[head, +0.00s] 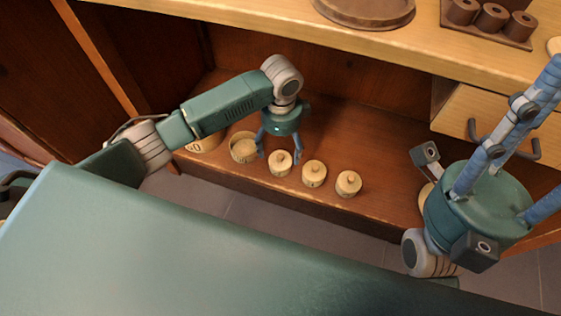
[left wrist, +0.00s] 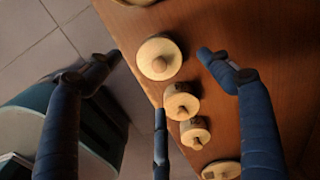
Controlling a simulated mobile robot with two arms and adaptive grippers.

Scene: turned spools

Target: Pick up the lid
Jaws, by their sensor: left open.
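Three small pale lidded pots stand in a row on the wooden cabinet shelf: the left pot's knobbed lid (head: 280,158), the middle pot (head: 314,174) and the right pot (head: 348,184). My left gripper (head: 278,156) is open and empty, just above and around the left pot. In the left wrist view, that lid (left wrist: 159,59) lies between my spread blue fingers, with no clear contact. The middle pot (left wrist: 181,102) and right pot (left wrist: 194,133) show below it. My right gripper (head: 510,130) is raised at the right; its fingertips run out of the picture.
An open round container (head: 243,148) stands just left of the lidded pots, with a larger pale one (head: 203,143) beyond it. Another pale round thing (left wrist: 221,171) is farther right. The counter (head: 405,56) overhangs behind, and an open drawer (head: 490,120) juts out at right.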

